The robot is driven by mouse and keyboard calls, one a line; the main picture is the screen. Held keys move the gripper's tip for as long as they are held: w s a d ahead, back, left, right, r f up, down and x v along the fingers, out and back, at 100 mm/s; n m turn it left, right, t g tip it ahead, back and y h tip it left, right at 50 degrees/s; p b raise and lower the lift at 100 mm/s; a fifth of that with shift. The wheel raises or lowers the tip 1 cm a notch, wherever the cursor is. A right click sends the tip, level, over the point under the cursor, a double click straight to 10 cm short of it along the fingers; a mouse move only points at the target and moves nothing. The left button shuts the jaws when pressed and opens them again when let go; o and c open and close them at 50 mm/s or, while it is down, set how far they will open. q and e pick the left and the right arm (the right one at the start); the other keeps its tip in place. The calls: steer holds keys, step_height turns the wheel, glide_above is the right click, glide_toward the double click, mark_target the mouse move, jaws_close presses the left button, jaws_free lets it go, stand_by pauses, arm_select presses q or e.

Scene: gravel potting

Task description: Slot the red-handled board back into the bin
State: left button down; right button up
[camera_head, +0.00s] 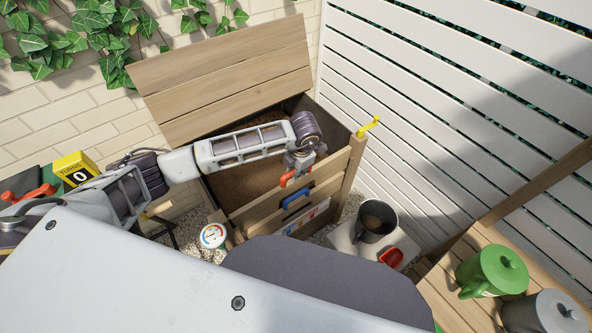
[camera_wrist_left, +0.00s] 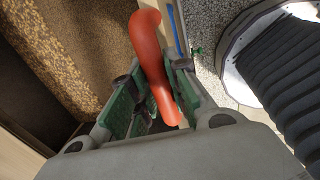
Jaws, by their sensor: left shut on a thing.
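The wooden bin (camera_head: 345,182) stands against the brick wall with its plank lid (camera_head: 225,75) tilted open. Brown granular material fills part of its inside, which also shows in the wrist view (camera_wrist_left: 60,40). My left gripper (camera_head: 297,163) is over the bin's slatted front. Its green-padded fingers (camera_wrist_left: 152,98) are shut on the red handle (camera_head: 289,178), which also shows in the wrist view (camera_wrist_left: 149,50). A blue handle (camera_head: 296,198) is just below the red one. The red-handled board is largely hidden, and I cannot tell how it sits in the front. My right gripper is not in view.
A yellow hook (camera_head: 370,126) sticks up at the bin's right post. A dial gauge (camera_head: 213,236) is at the front left. A green can (camera_head: 490,270) stands on the wooden bench.

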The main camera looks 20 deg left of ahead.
arm_select(q)
steer(key=shift+f+b, duration=0.3)
steer(key=shift+f, duration=0.15)
stand_by(0.4)
steer(key=shift+f+b, duration=1)
steer(key=shift+f, duration=0.3)
steer(key=c, duration=1.3)
jaws_free()
steer(key=shift+o, duration=0.2)
steer(key=shift+f, duration=0.1)
steer(key=o, duration=0.5)
steer(key=shift+c, duration=0.2)
steer(key=shift+r, duration=0.2)
